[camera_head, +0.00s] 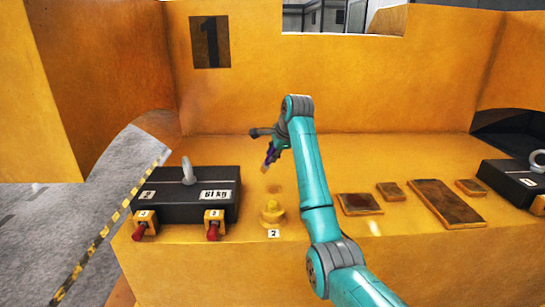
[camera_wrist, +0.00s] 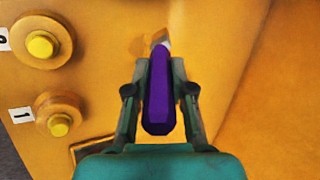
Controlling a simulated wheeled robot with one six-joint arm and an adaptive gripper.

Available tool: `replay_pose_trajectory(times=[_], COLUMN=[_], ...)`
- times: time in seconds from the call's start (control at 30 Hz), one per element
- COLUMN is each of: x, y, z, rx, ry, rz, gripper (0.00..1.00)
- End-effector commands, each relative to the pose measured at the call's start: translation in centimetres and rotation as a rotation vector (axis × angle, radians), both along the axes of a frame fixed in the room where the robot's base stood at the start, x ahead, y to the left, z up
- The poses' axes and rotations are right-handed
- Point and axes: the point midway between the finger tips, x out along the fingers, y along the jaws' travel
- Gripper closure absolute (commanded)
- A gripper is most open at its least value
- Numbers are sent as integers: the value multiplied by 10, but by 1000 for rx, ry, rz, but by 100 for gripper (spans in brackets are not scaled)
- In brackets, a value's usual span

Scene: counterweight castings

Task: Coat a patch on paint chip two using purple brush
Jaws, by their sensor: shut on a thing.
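My gripper (camera_wrist: 160,95) is shut on the purple brush (camera_wrist: 158,100), whose handle lies between the two fingers in the wrist view. The brush's pale and brown tip (camera_wrist: 161,38) points away from the gripper. A small darker orange patch (camera_wrist: 142,46) lies beside the tip on the yellow surface; I cannot tell whether the tip touches it. In the head view the purple brush (camera_head: 271,155) hangs tilted below my gripper, above the yellow ledge. Several brown flat plates, one of them large (camera_head: 446,203), lie to the right of my arm. No number shows on them, so I cannot tell which is paint chip two.
A black casting (camera_head: 185,205) marked 61 kg stands left; another (camera_head: 515,178) stands far right. A yellow knob (camera_head: 271,211) sits behind a label 2. Red-handled pieces (camera_head: 213,225) stand in front of the left casting. The wrist view shows two round knobs (camera_wrist: 42,43) at left.

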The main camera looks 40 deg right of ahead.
Motion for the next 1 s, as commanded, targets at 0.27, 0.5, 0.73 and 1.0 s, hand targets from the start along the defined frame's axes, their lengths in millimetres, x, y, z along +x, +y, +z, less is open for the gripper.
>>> replay_pose_trajectory(times=[0.27, 0.5, 0.73, 1.0], x=[0, 0, -8, -20], y=[0, 0, -32, -72], z=[0, 0, 17, 38], rx=[0, 0, 0, 1], ry=[-1, -1, 0, 0], rz=[0, 0, -4, -1], gripper=[100, 100, 100, 100])
